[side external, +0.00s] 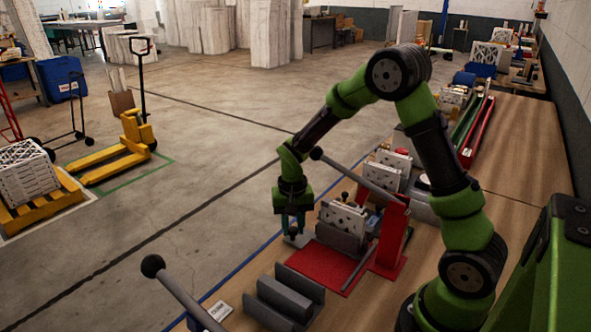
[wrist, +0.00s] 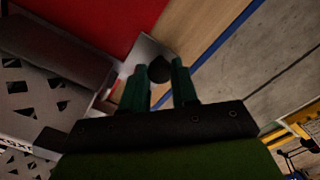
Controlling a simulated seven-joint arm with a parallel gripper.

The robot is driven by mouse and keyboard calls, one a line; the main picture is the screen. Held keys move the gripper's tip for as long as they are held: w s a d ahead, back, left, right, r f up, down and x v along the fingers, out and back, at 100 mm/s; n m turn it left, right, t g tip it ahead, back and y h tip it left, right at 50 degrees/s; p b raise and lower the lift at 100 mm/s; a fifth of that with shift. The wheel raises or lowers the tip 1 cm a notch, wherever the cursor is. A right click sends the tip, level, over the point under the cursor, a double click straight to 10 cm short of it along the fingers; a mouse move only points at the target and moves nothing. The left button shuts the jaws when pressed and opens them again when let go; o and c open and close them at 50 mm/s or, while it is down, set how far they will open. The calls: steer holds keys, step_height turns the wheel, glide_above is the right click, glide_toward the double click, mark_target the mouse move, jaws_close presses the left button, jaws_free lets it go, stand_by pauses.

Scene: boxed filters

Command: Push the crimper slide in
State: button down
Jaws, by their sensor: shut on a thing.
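The crimper has a red base (side external: 338,268) and a red upright (side external: 391,238) with a long black-knobbed lever (side external: 355,175). A grey slide plate (side external: 300,241) sticks out at the left edge of the red base; it also shows in the wrist view (wrist: 146,50). My gripper (side external: 293,230) points down over this plate. In the wrist view its green fingers (wrist: 162,82) are shut on a dark round knob (wrist: 160,68) at the plate. A white perforated filter (side external: 343,216) stands at the grey block (side external: 338,239) on the crimper, right of my gripper. The fingers partly hide the knob.
A grey channelled block (side external: 285,297) and another black-knobbed lever (side external: 180,292) stand at the front. A small label (side external: 220,310) lies beside them. More white filters (side external: 393,162) stand behind the crimper. A blue line (side external: 240,274) runs along the table's left edge.

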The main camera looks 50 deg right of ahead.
steer(key=shift+d, duration=0.7)
steer(key=c, duration=0.9)
jaws_free()
steer(key=shift+o, duration=0.2)
steer(key=shift+a+r, duration=0.1)
steer(key=shift+r, duration=0.25)
step_height(320, 180, up, 3)
steer(key=shift+w+f, duration=0.1)
steer(key=shift+f, duration=0.1)
steer(key=shift+s+a+r, duration=0.1)
steer(key=shift+s+r, duration=0.2)
steer(key=shift+s, duration=0.6)
steer(key=s+a+r, duration=0.1)
steer(key=s+a, duration=0.1)
steer(key=s, duration=1.2)
steer(key=shift+a, duration=0.35)
